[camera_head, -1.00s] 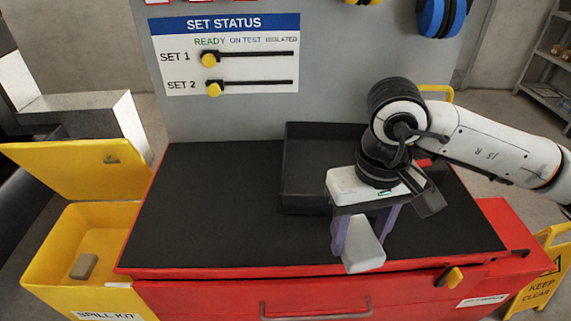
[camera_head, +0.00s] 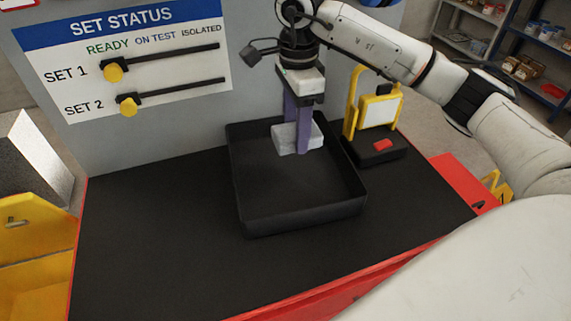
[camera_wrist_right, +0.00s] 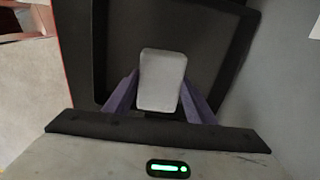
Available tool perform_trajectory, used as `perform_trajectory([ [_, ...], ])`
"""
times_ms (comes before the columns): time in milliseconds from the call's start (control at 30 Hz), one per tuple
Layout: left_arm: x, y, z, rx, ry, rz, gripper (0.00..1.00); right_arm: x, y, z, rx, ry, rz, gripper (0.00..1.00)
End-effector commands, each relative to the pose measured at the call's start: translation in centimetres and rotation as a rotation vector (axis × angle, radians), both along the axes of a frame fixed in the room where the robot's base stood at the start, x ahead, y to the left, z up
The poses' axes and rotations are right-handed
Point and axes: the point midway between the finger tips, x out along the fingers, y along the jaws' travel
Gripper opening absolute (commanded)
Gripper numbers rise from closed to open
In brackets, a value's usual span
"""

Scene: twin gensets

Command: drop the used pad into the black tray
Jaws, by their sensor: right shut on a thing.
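The used pad (camera_head: 285,139) is a small light grey block. My right gripper (camera_head: 298,132) points down with its purple fingers shut on the pad, over the back part of the black tray (camera_head: 300,216). The pad also shows between the fingers in the right wrist view (camera_wrist_right: 162,80), with the tray (camera_wrist_right: 215,45) behind it. The tray's visible floor is empty. I cannot tell exactly how high the pad is above the floor. My left gripper is not in view.
A black-based device with a yellow frame (camera_head: 352,103) stands right of the tray. The status board (camera_head: 125,62) is on the wall behind. The black worktop (camera_head: 150,225) is clear left of the tray. A yellow bin (camera_head: 30,225) is at the left edge.

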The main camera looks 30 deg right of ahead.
Motion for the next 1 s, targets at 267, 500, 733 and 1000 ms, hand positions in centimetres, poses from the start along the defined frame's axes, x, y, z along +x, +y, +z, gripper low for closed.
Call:
perform_trajectory([
  [267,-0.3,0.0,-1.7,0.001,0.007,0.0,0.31,-0.1,0.0,-3.5,-0.001,0.001,0.004,0.32],
  [500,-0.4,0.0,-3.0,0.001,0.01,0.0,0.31,-0.1,0.0,-5.3,0.0,0.0,0.006,0.32],
  [733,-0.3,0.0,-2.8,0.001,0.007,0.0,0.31,-0.1,0.0,-5.3,0.0,-0.001,0.006,0.32],
  [1000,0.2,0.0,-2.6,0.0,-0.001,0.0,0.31,-0.1,0.0,-5.2,0.0,0.0,0.006,0.72],
])
